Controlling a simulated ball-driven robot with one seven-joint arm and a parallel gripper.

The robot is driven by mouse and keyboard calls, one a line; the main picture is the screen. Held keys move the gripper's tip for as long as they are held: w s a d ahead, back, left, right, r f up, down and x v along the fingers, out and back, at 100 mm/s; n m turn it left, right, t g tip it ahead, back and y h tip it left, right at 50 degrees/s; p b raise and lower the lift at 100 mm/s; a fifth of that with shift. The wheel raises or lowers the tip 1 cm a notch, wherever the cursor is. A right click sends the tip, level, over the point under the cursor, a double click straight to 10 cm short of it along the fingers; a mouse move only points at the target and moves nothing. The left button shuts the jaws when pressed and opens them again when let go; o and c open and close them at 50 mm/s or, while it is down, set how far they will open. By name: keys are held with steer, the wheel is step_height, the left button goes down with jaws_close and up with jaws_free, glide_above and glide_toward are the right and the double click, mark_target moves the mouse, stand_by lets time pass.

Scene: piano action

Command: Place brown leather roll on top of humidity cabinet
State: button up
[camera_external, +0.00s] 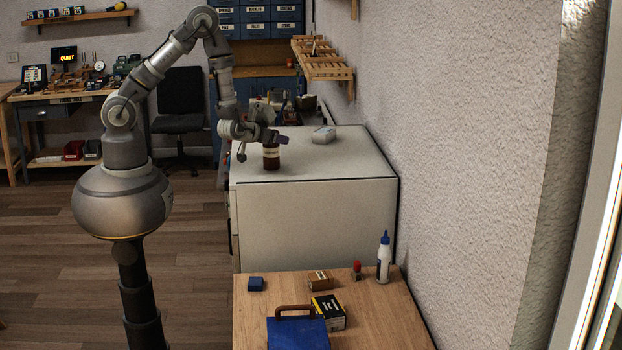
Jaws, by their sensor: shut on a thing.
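The humidity cabinet (330,220) is the large pale cabinet in the middle, with a flat top. My gripper (277,138) is low over the left part of its top. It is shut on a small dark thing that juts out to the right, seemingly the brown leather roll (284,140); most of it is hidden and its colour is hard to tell. A dark brown cylinder with a pale label (271,158) stands upright on the cabinet top, just below my gripper. I cannot tell whether the two touch.
A small pale box (324,134) lies at the back of the cabinet top; the right and front parts are clear. A wooden table (260,310) in front holds a blue case (298,334), small boxes and a white bottle (384,258). A wall rack (322,62) hangs behind.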

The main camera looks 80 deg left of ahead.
steer(key=o, duration=1.1)
steer(key=shift+f, duration=0.1)
